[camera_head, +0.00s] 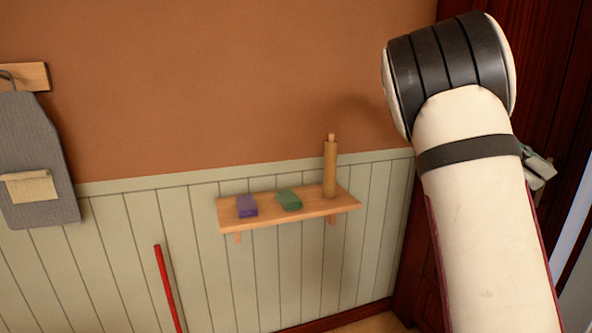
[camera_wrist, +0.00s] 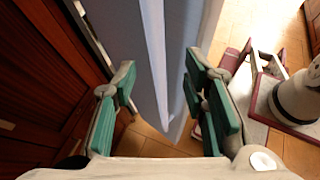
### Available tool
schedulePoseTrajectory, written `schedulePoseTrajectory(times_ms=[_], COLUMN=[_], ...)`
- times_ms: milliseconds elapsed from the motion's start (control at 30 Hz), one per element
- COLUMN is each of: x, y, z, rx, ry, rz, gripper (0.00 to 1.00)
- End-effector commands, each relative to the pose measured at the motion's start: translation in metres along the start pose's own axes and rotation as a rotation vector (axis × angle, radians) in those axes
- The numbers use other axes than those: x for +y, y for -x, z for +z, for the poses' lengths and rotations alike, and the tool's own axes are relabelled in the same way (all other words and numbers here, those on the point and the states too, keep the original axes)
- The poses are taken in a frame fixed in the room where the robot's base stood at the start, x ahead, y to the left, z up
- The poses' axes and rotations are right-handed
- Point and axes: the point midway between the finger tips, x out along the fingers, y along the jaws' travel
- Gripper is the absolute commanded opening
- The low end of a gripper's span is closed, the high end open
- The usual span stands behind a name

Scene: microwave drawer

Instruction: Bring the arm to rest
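My arm (camera_head: 470,170) is raised at the right of the head view, bent at a dark-banded joint near the top. My gripper (camera_wrist: 160,78) has green-padded fingers spread wide apart in the wrist view, with nothing clamped between them. In the head view only a small grey-green part of it (camera_head: 538,166) shows behind the arm. A pale blue-grey upright panel (camera_wrist: 165,45) appears in the gap between the fingers in the wrist view. I cannot tell how far beyond the fingertips it is.
Dark red wooden fronts (camera_wrist: 50,70) stand close at the left of the wrist view. A wall shelf (camera_head: 290,210) holds a purple block (camera_head: 246,206), a green block (camera_head: 289,200) and a rolling pin (camera_head: 330,170). A grey apron (camera_head: 35,150) hangs at left; a red stick (camera_head: 167,288) stands below.

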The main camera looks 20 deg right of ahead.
Motion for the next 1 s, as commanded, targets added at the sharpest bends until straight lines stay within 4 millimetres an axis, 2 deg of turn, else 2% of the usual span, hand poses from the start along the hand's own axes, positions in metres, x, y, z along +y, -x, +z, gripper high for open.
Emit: schedulePoseTrajectory(times_ms=[133,367,567,733,900,1000], x=[-0.032,-0.1,-0.173,-0.242,-0.308,-0.338], y=[-0.013,-0.009,0.004,0.011,0.009,0.004], z=[-0.008,-0.03,-0.041,-0.044,-0.048,-0.051], rx=[0.239,0.586,0.861,1.066,1.238,1.313], ry=[-0.039,-0.122,-0.202,-0.276,-0.355,-0.399], rz=[0.026,0.031,-0.003,-0.058,-0.131,-0.174], gripper=[0.4,0.4,0.4,0.4,0.4,0.4])
